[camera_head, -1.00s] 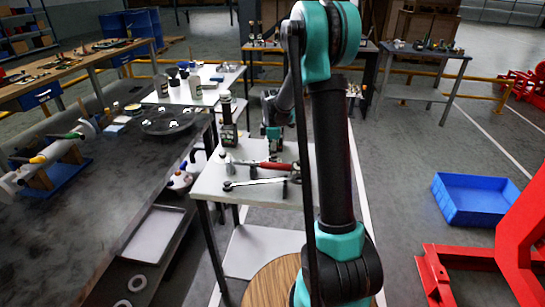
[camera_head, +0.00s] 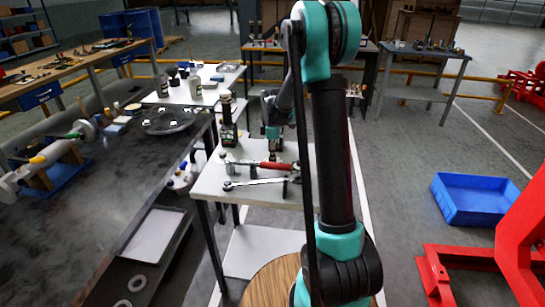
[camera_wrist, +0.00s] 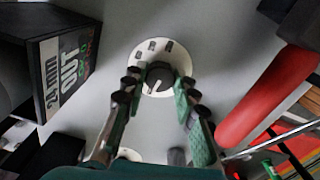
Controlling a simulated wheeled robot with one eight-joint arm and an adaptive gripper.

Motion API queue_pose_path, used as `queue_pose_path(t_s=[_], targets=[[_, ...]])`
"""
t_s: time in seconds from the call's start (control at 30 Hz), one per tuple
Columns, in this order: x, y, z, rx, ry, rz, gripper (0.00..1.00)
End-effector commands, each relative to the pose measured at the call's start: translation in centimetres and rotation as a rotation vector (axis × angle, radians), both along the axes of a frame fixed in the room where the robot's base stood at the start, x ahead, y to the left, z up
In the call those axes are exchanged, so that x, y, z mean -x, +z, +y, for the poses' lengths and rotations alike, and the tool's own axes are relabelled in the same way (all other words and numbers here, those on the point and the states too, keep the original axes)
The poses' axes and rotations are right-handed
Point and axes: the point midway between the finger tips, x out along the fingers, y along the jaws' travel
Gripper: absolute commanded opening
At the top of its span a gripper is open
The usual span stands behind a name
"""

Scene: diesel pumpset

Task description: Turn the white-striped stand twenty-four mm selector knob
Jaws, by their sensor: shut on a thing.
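The selector knob (camera_wrist: 157,81) is a dark round knob with a white stripe, set on a white round dial (camera_wrist: 163,54) with dark marks, seen in the wrist view. My gripper (camera_wrist: 158,90) has one finger on each side of the knob and is shut on it. A black box (camera_wrist: 66,66) with "24 mm OUT" lettering stands to the left of the knob. In the head view my gripper (camera_head: 272,143) is low over the white-topped stand (camera_head: 216,184); the knob cannot be made out there.
A red-handled tool (camera_head: 270,165) lies on the stand; its red handle (camera_wrist: 268,92) is close to the right finger in the wrist view. A wrench (camera_head: 255,183) lies at the stand's front. A dark workbench (camera_head: 90,215) is to the left, a blue crate (camera_head: 470,200) to the right.

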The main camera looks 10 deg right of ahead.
Motion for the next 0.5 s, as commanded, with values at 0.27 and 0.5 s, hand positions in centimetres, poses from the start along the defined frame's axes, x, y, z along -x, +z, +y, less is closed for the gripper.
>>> queue_pose_path(t_s=[0.27,0.5], targets=[[-0.03,0.02,0.0,0.0,-0.224,0.0,0.0],[-0.04,0.02,-0.01,0.0,-0.454,0.0,0.0]])
